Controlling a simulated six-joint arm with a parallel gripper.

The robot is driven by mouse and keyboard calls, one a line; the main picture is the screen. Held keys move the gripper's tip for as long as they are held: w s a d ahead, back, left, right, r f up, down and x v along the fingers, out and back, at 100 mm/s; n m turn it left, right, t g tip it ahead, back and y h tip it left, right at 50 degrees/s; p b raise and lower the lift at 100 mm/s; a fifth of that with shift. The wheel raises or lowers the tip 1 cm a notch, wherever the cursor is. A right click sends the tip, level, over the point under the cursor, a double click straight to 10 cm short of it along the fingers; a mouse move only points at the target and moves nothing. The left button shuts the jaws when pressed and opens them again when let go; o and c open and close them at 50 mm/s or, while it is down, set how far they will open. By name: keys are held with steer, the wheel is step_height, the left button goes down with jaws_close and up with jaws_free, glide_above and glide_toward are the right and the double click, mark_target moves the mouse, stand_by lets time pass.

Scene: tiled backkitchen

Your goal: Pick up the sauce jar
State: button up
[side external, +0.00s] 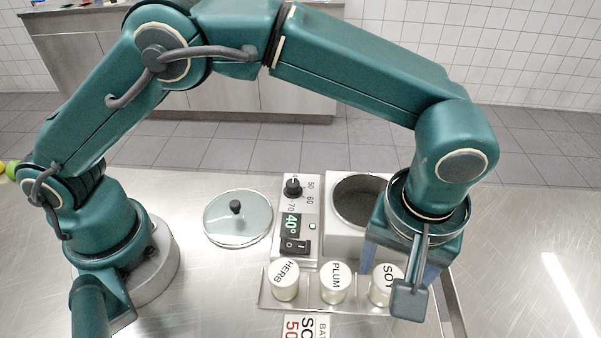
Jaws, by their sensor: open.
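Three white-lidded jars stand upright in a metal rack (310,300): the HERB jar (284,281), the PLUM jar (335,282) and the SOY jar (386,284). None of their visible labels reads "sauce". My gripper (407,297) is open and points down at the right end of the rack. Its near finger overlaps the right side of the SOY jar in this view. I cannot tell whether it touches that jar. The other finger is mostly hidden behind the gripper body.
A warmer with a round well (358,203) stands behind the rack, partly hidden by my gripper. Its control panel (294,218) reads 40. A glass lid (238,218) lies to the left. A printed card (305,327) is cut off at the front. The steel counter (215,290) is clear at front left.

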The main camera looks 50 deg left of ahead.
mark_target(389, 278)
steer(key=shift+w+a+f, duration=0.1)
steer(key=shift+w+f, duration=0.1)
steer(key=shift+f, duration=1.55)
jaws_close()
steer(key=shift+r, duration=0.15)
